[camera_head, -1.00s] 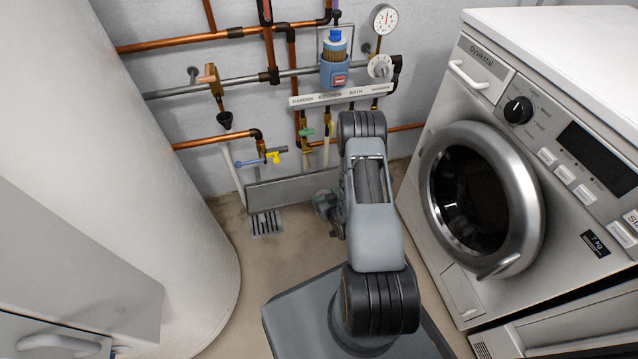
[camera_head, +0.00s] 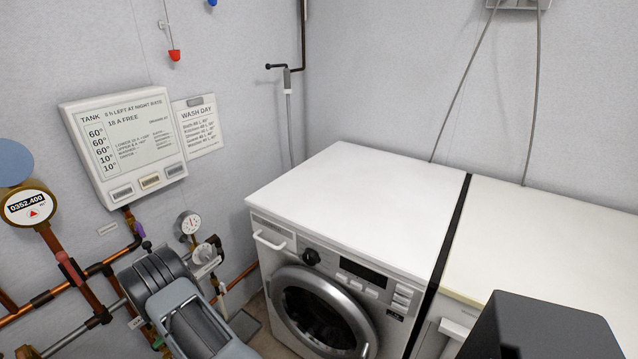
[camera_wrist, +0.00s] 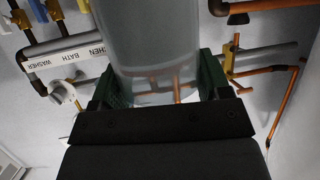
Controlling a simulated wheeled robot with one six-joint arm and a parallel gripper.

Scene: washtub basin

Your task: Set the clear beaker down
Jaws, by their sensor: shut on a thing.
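The clear beaker (camera_wrist: 150,45) fills the upper middle of the wrist view, and pipes show through its lower part. My gripper (camera_wrist: 160,88) has its green jaws on both sides of the beaker, touching it. The beaker's far end is cut off by the top of the frame. In the head view only part of my arm shows at the lower left. The gripper and the beaker are not visible there.
A white washing machine (camera_head: 350,205) with a bare top stands in the middle. A second pale worktop (camera_head: 550,240), also bare, adjoins it on the right. Copper pipes (camera_head: 70,275) and a gauge (camera_head: 188,224) line the left wall. A labelled strip (camera_wrist: 75,55) and valves are behind the gripper.

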